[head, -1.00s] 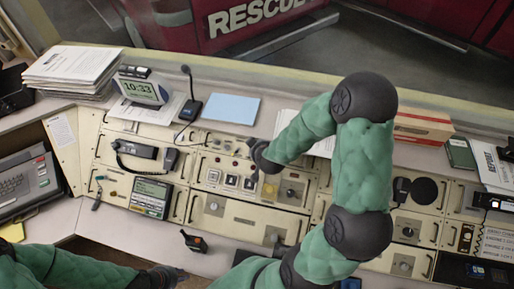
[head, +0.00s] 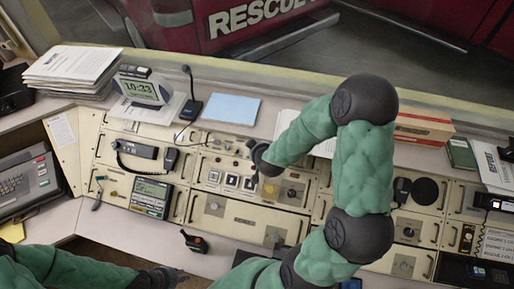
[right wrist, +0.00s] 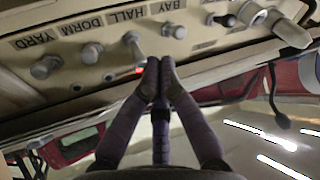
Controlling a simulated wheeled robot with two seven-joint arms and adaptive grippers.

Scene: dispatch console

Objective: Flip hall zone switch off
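In the right wrist view the hall zone switch (right wrist: 133,46) is a grey toggle lever beside the HALL label (right wrist: 125,15). A small red light (right wrist: 139,70) glows at its base. My right gripper (right wrist: 160,68) has its fingertips together, with nothing seen between them, just right of the lever and light. Whether they touch the lever I cannot tell. In the head view that gripper is mostly hidden behind its own wrist, over the console's upper panel. My left gripper (head: 165,276) is low at the bottom edge, away from the switches; its fingers are unclear.
The dorm switch (right wrist: 92,52), yard switch (right wrist: 46,66) and bay switch (right wrist: 168,29) stand close beside the hall one.

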